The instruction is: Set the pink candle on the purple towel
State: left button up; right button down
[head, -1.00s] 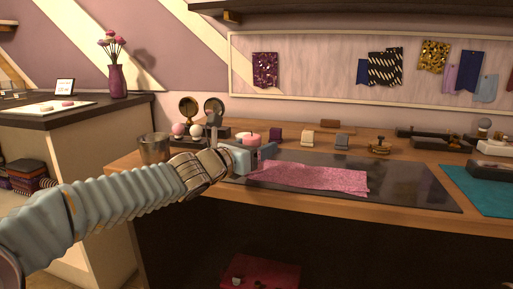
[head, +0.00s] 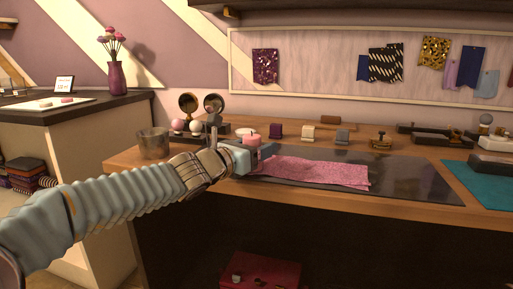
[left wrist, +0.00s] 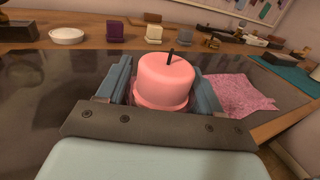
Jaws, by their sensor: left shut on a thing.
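The pink candle (head: 252,141) is upright between the fingers of my left gripper (head: 250,153), at the left end of the towel. In the left wrist view the candle (left wrist: 166,76), with a dark wick, stands between the two blue-grey fingers, and my left gripper (left wrist: 163,92) is shut on it. The pinkish-purple towel (head: 315,173) lies flat and slightly rumpled on the dark mat; it also shows right of the candle in the left wrist view (left wrist: 243,92). The candle's underside is hidden, so I cannot tell whether it touches anything. My right gripper is out of view.
The dark mat (head: 420,187) covers the table's middle. Small purple (head: 275,131), cream and grey blocks line the back. A teal mat (head: 480,187) lies at the right.

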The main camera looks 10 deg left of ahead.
pick_arm(q)
jog(key=o, duration=1.3)
